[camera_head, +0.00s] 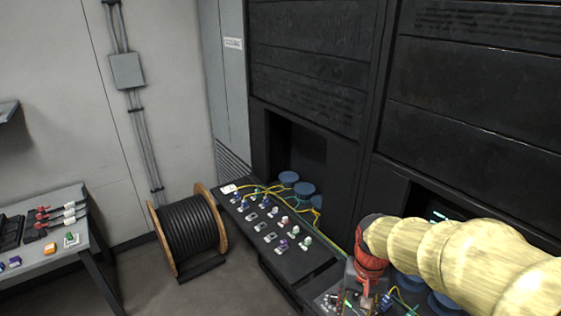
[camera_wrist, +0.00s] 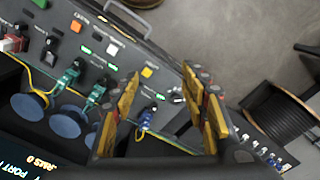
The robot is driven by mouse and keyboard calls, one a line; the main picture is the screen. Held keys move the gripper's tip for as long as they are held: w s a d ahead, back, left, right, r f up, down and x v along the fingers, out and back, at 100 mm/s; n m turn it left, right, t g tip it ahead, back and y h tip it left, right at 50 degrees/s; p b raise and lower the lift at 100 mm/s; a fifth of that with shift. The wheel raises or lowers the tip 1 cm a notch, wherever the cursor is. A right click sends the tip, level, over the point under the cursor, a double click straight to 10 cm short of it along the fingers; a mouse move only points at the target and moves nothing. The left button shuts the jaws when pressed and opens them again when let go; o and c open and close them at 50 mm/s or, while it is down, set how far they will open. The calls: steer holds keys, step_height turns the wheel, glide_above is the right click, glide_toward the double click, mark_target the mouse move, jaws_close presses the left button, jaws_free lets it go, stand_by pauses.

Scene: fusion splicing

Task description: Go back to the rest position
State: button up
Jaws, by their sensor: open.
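In the wrist view, my gripper (camera_wrist: 168,105) has its two yellow-padded fingers spread apart, with nothing held between them. It hangs over a dark panel (camera_wrist: 160,62) that carries coloured buttons and plugged connectors. A blue connector (camera_wrist: 146,118) with a yellow cable shows between the fingers, apart from them as far as I can tell. In the head view, my arm in its pale yellow sleeve comes in from the right, and the red wrist end (camera_head: 368,268) is low over the panel. The fingertips are hard to make out there.
A shelf (camera_head: 262,262) with several connectors and yellow cables runs left of my arm, below black cabinets (camera_head: 310,75). A cable spool (camera_head: 188,232) stands on the floor. A grey table (camera_head: 70,252) with connectors is at far left. The floor between table and spool is clear.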

steer(key=s+r+n+t+b, duration=0.3)
steer(key=s+b, duration=0.6)
steer(key=s, duration=0.4)
steer(key=shift+s+r+t, duration=0.3)
steer(key=shift+r+t, duration=0.4)
steer(key=shift+t, duration=0.6)
